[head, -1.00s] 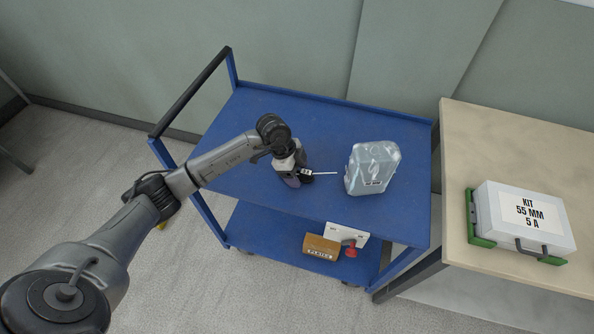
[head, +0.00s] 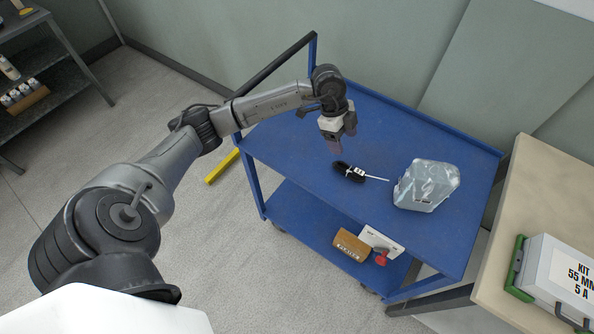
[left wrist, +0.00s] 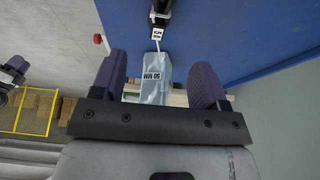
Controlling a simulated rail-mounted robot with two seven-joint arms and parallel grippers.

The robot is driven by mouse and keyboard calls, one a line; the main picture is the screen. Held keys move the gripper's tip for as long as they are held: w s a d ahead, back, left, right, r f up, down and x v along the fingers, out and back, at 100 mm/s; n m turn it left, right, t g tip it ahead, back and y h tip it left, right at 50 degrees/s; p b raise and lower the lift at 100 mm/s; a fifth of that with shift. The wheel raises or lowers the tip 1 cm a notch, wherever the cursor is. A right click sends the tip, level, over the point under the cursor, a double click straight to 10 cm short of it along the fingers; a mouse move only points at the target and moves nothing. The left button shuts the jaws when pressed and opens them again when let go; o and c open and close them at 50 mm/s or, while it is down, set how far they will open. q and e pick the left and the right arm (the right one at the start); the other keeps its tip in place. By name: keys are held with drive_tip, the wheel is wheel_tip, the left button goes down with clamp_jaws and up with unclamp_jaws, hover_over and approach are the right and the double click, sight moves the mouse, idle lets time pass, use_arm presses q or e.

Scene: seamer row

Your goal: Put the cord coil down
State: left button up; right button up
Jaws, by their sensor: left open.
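The black cord coil (head: 345,170), with a white tag and a thin white strip pointing right, lies on the blue top of the cart (head: 290,140). It also shows at the top edge of the left wrist view (left wrist: 161,16), partly cut off. My left gripper (head: 338,145) is above the cart top, just behind and above the coil, apart from it. Its fingers (left wrist: 160,82) are open and wide apart, with nothing held between them. My right gripper is not in view.
A clear bag-like pack (head: 426,185) stands on the cart right of the coil. The lower shelf holds a brown box (head: 351,245) and a red-knobbed white item (head: 380,243). A table with a white kit case (head: 565,275) is at right. The cart top's left part is clear.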

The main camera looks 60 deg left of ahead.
use_arm(q)
drive_tip(key=s+d+r+t+h, duration=0.1)
drive_tip(key=d+r+t+h, duration=0.2)
drive_tip(key=d+t+h, duration=0.5)
drive_tip(key=s+d+r+t+h, duration=0.25)
drive_tip(key=d+t, duration=0.25)
drive_tip(key=d, duration=0.6)
drive_tip(key=s+a+f+n+y, duration=0.7)
drive_tip(key=f+n+y, duration=0.4)
drive_tip(key=n+y, duration=0.45)
drive_tip(key=s+d+f+m+g, duration=0.1)
drive_tip(key=s+f+g, duration=0.2)
drive_tip(key=s, duration=0.3)
drive_tip(key=s+d+f+m+g, duration=0.2)
drive_tip(key=s+f+g, duration=0.1)
drive_tip(key=s, duration=0.3)
drive_tip(key=s+d+f+m+g+h, duration=0.1)
drive_tip(key=s+f+g, duration=0.2)
drive_tip(key=s+g, duration=0.2)
drive_tip(key=shift+s+d, duration=0.15)
drive_tip(key=shift+s, duration=0.8)
